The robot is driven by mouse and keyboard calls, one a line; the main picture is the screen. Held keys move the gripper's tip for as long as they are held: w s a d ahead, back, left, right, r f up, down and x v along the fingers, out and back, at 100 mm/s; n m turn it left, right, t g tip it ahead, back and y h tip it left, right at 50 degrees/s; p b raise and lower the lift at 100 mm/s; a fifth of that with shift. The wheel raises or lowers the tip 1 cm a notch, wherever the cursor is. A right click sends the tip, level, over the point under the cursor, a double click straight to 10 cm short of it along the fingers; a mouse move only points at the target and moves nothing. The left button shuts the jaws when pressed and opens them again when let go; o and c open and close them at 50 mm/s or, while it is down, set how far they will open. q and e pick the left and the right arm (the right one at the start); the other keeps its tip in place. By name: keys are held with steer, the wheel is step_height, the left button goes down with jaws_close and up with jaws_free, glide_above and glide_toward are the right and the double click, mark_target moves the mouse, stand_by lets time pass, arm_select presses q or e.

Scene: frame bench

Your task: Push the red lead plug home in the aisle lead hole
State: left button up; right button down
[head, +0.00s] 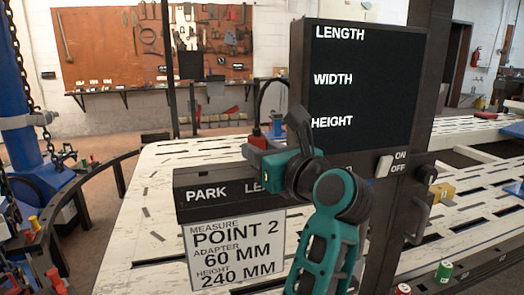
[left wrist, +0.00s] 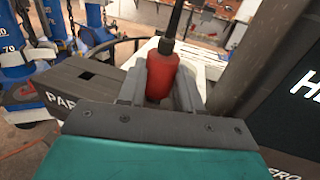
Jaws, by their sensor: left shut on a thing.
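The red lead plug (head: 259,138) has a black cable rising from its top. It also shows upright in the left wrist view (left wrist: 162,78), between two grey fingers. My left gripper (head: 256,150) is shut on it, above the right part of the dark box (head: 215,205). The box's label reads PARK and then LE, the rest hidden behind my arm. The lead hole and the plug's lower end are hidden by my gripper, so I cannot tell how deep the plug sits. An empty square opening (left wrist: 88,76) shows in the box top by PARK. My right gripper is out of view.
A black display panel (head: 365,90) reading LENGTH, WIDTH, HEIGHT stands close right of my gripper. An ON/OFF switch (head: 384,166) is below it. A white card (head: 235,248) reads POINT 2, 60 MM, 240 MM. The slotted white bench (head: 160,215) is mostly clear at left.

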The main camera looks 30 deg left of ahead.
arm_select(q)
steer(key=shift+f+b, duration=0.45)
steer(key=shift+f, duration=0.15)
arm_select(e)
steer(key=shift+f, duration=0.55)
arm_select(q)
steer(key=o, duration=1.1)
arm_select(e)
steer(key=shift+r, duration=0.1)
arm_select(q)
steer(key=shift+o, duration=0.2)
